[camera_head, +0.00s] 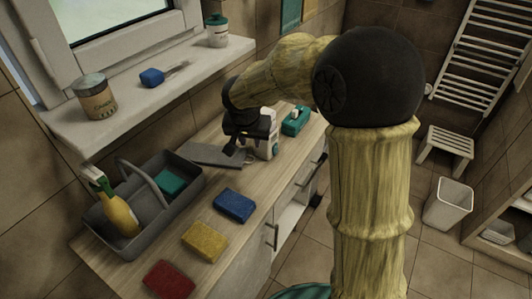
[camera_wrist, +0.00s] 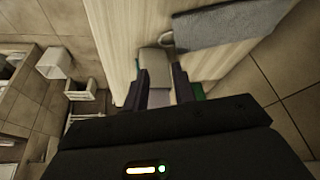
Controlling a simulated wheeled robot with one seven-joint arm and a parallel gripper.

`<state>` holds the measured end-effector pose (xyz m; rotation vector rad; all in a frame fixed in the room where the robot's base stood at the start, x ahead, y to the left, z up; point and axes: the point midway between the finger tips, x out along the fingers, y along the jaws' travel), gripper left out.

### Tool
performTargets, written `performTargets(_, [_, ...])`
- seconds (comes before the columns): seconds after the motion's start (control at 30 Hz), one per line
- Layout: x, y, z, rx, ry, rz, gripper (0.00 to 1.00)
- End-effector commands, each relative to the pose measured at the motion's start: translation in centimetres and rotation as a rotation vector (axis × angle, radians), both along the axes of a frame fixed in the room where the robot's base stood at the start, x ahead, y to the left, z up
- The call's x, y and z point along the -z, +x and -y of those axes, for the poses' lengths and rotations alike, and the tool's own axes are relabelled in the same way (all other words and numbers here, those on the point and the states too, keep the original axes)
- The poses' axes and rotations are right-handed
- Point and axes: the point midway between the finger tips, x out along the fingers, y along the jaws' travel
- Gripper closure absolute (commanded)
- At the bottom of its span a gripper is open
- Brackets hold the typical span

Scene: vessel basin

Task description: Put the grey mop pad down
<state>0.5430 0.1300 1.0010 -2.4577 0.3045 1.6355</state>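The grey mop pad (camera_head: 217,154) lies flat on the wooden counter, between the grey caddy and a white container. It also shows in the wrist view (camera_wrist: 228,24) at the upper right, lying on the counter and outside my fingers. My gripper (camera_head: 240,147) is over the counter beside the pad's right end. In the wrist view its two dark fingers (camera_wrist: 157,84) stand apart. A white container (camera_wrist: 155,61) shows beyond and between them; I cannot tell whether they touch it. My gripper partly hides this container in the head view (camera_head: 267,143).
A grey caddy (camera_head: 186,203) holds a yellow spray bottle (camera_head: 119,214) and a teal item. Blue (camera_head: 234,205), yellow (camera_head: 204,241) and red (camera_head: 168,280) sponges line the front edge. A teal object (camera_head: 296,121) stands behind my gripper. The windowsill (camera_head: 125,105) is above.

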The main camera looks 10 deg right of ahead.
Motion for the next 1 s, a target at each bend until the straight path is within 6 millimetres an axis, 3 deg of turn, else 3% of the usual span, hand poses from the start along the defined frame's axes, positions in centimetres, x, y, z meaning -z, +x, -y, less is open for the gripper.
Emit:
performTargets(0.17, [0.3,-0.9,0.9,-0.017,-0.007,-0.014,0.74])
performTargets(0.27, [1.0,-3.0,2.8,-0.054,-0.019,-0.047,0.74])
performTargets(0.5, [3.6,-11.7,9.3,-0.179,-0.023,-0.136,0.74])
performTargets(0.7, [5.3,-18.2,12.6,-0.246,-0.01,-0.162,0.74])
performTargets(0.8, [5.6,-19.5,13.0,-0.263,-0.009,-0.164,0.74])
performTargets(1.0, [5.7,-19.6,13.0,-0.269,-0.009,-0.164,0.74])
